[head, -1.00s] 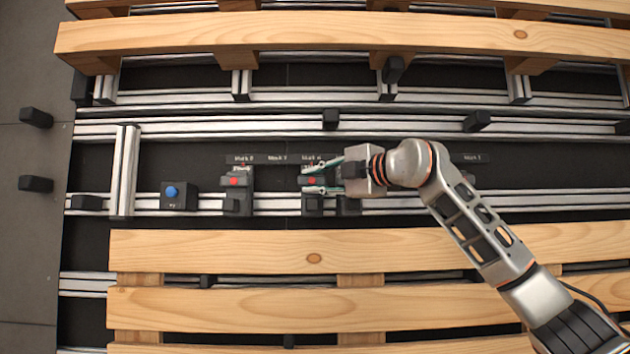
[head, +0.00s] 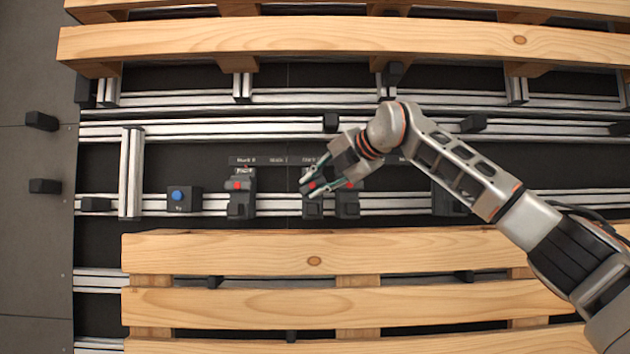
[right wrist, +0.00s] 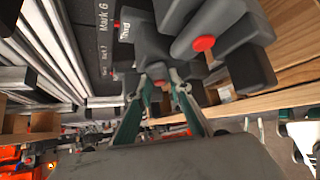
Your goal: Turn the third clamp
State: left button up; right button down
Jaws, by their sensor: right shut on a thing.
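The third clamp (head: 313,207) is a dark block with a red spot, on the silver rail in the middle of the head view. In the right wrist view the clamp (right wrist: 165,25) is close, with a "Third" label, a "Mark G"-like plate beside it and a red button. My right gripper (head: 309,187) comes in from the upper right, its fingers slanting down-left onto the clamp. It also shows in the right wrist view (right wrist: 166,84), its teal-edged fingers close together and shut on the clamp. The exact contact is partly hidden. My left gripper is not in view.
Similar clamps stand at left (head: 241,200) and close at right (head: 348,206). A box with a blue button (head: 183,199) is farther left. A wooden pallet (head: 230,250) lies in front, another (head: 300,38) at the back. Dark floor lies between the rails.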

jog(key=shift+n, duration=0.3)
jog(key=c, duration=2.1)
grip_release()
jog(key=shift+c, duration=0.2)
jog(key=v, duration=1.2)
jog(key=shift+w+a+r, duration=0.1)
jog(key=shift+a, duration=0.05)
